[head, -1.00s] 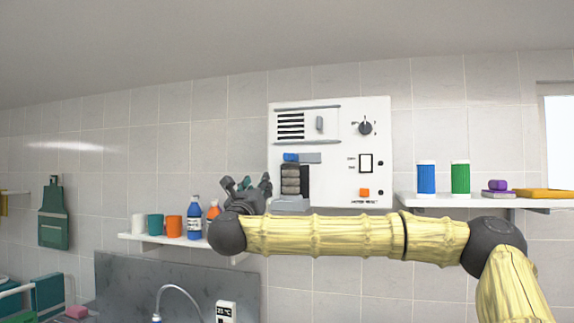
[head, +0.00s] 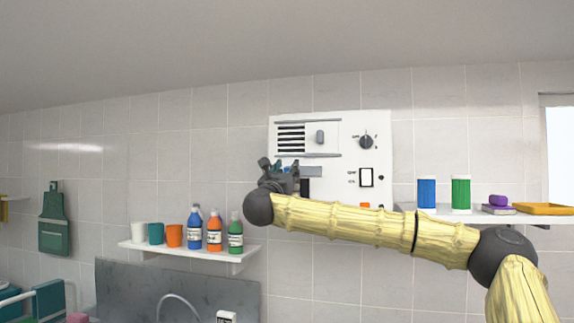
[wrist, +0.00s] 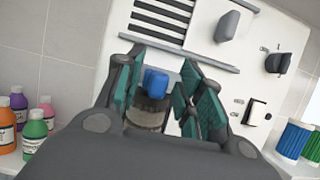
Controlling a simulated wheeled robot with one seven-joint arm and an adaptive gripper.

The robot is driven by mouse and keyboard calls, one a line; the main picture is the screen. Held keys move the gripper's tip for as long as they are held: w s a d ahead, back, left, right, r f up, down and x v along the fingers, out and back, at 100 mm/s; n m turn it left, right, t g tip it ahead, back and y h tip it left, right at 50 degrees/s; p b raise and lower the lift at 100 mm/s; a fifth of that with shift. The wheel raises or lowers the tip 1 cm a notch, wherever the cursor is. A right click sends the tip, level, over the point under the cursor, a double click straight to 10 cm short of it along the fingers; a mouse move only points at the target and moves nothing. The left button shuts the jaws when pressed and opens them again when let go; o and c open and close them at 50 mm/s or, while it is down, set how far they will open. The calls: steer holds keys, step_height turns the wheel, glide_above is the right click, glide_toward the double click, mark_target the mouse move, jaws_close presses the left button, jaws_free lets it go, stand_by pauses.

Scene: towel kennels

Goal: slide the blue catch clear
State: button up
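The blue catch (wrist: 155,82) shows in the wrist view between my gripper's two teal-padded fingers, above a dark ribbed roll. My gripper (wrist: 165,76) is open around it, with one finger to each side. I cannot tell whether either pad touches the catch. In the head view my gripper (head: 278,172) covers the left part of the white panel (head: 342,130) and hides the catch. A grey bar (head: 312,171) shows just right of the gripper.
The panel carries a vent (head: 291,138), a grey slider (head: 320,137), a knob (head: 366,142) and a rocker switch (head: 366,178). A left shelf (head: 190,250) holds cups and bottles. A right shelf (head: 410,211) holds blue and green canisters.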

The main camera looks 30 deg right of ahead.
steer(key=shift+w+d+r, duration=0.15)
steer(key=shift+w+d, duration=0.15)
steer(key=shift+d, duration=0.1)
jaws_close()
